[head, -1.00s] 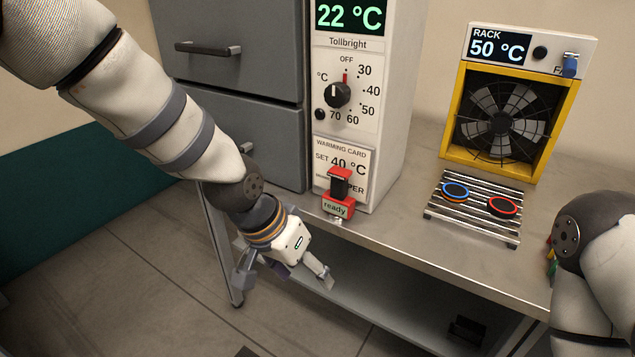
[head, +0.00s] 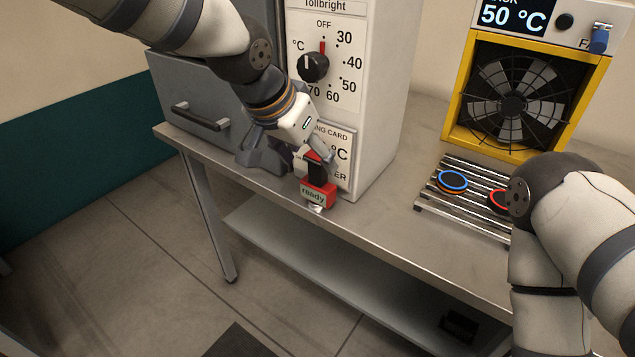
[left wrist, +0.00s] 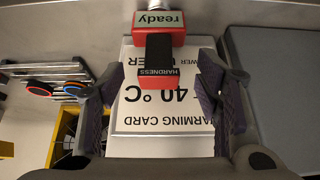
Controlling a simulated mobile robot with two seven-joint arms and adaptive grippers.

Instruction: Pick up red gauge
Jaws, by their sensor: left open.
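The red gauge (head: 317,193), red with a black grip and a "ready" label, stands near the bench's front edge, before the warming card. In the left wrist view the gauge (left wrist: 157,55) is at the top middle, with "HARDNESS" on its black part. My left gripper (head: 290,157) is open just behind and above it, partly covering it and the card. In the left wrist view its fingers (left wrist: 158,95) are spread to either side of the gauge's near end, with no grasp visible. My right gripper is out of view; only my right arm shows.
The tall white warming cabinet (head: 375,110) stands right behind the gauge, with a grey drawer unit (head: 205,95) to its left. A slatted rack (head: 462,205) with a blue-ringed disc (head: 452,181) and a red-ringed disc (head: 497,200) lies right, before a yellow-framed fan (head: 515,103).

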